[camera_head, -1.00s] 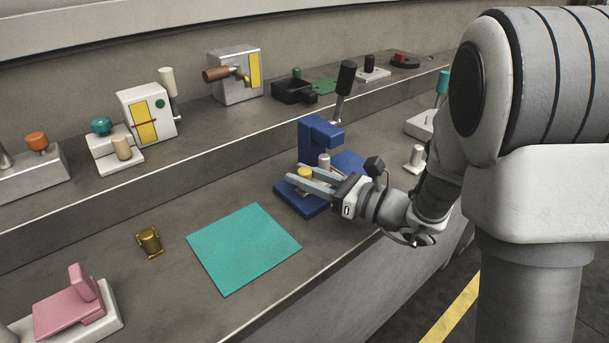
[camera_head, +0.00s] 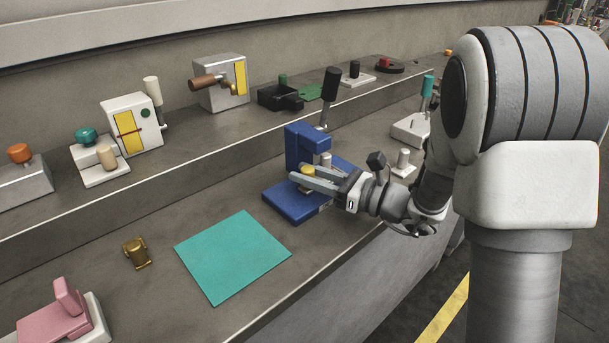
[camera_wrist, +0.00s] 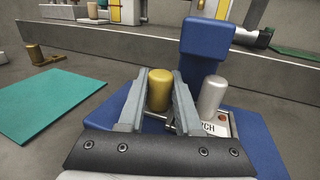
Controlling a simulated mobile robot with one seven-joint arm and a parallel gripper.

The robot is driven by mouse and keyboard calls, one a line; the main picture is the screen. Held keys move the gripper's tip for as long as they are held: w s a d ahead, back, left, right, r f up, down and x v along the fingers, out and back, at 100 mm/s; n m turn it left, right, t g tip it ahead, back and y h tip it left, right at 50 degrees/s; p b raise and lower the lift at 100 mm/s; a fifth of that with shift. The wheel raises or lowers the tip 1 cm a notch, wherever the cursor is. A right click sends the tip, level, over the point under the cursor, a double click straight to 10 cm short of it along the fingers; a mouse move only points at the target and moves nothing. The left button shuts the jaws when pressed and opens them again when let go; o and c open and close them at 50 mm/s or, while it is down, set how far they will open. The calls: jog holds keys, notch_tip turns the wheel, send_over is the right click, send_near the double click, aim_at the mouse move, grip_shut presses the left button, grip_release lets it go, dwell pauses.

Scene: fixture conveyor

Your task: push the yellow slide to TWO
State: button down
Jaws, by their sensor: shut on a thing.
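A blue fixture (camera_head: 293,206) stands on the bench near its front edge, with a tall blue column (camera_head: 305,140). A yellow cylindrical knob (camera_head: 308,169), the likely yellow slide, stands upright low on it. My gripper (camera_head: 291,172) reaches in from the right and is shut on the knob. In the wrist view the knob (camera_wrist: 160,90) sits between both fingers (camera_wrist: 158,82). A silver post (camera_wrist: 212,96) stands right of it, beside a white label partly hidden, showing "CH". I cannot read a TWO mark; the knob's base is hidden.
A teal mat (camera_head: 232,257) lies flat left of the fixture, with a brass part (camera_head: 137,252) beyond it. A black-handled lever (camera_head: 330,85) rises behind the column. A white post (camera_head: 403,163) stands right of my gripper. Other fixtures line the back shelf.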

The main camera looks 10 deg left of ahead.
jog(key=c, duration=0.7)
grip_release()
jog(key=shift+w+d, duration=0.25)
jog(key=shift+o, duration=0.5)
jog(key=shift+a, duration=0.1)
jog(key=p+v, duration=0.2)
jog(key=v, duration=1.5)
jog(key=shift+s+p, duration=0.3)
jog(key=shift+p, duration=0.1)
